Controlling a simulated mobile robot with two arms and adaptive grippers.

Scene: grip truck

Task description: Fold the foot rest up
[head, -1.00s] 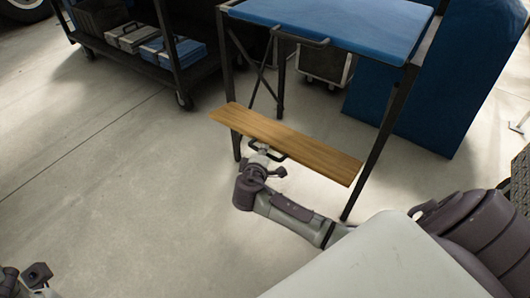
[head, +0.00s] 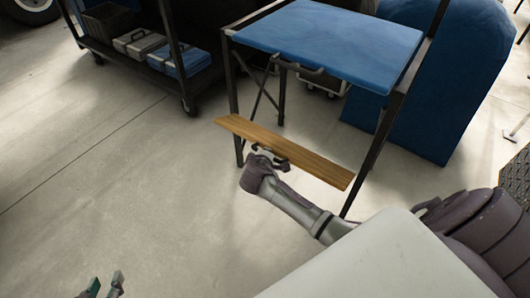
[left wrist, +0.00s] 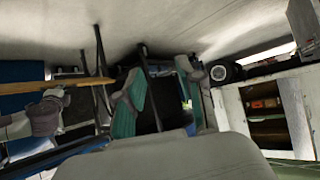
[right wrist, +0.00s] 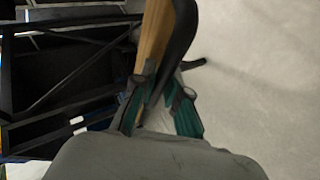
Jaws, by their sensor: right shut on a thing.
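The foot rest is a wooden board (head: 300,158) low across the front legs of the blue-topped seat or table, with a black handle (head: 283,163) on its near edge. It looks tilted, its face showing narrow. My right gripper (head: 266,153) is shut on that handle. In the right wrist view, the board (right wrist: 150,45) stands beside the dark handle (right wrist: 180,45), which runs between the fingers (right wrist: 165,100). My left gripper (head: 106,285) is at the bottom left over the floor, open and empty. In the left wrist view its fingers (left wrist: 158,95) are apart, with the board (left wrist: 55,86) beyond at left.
The blue padded top (head: 330,38) stands on a black frame (head: 236,100) above the board. A black cart (head: 160,80) with cases stands at back left. A blue rounded object (head: 430,90) stands at right. The floor at left is clear.

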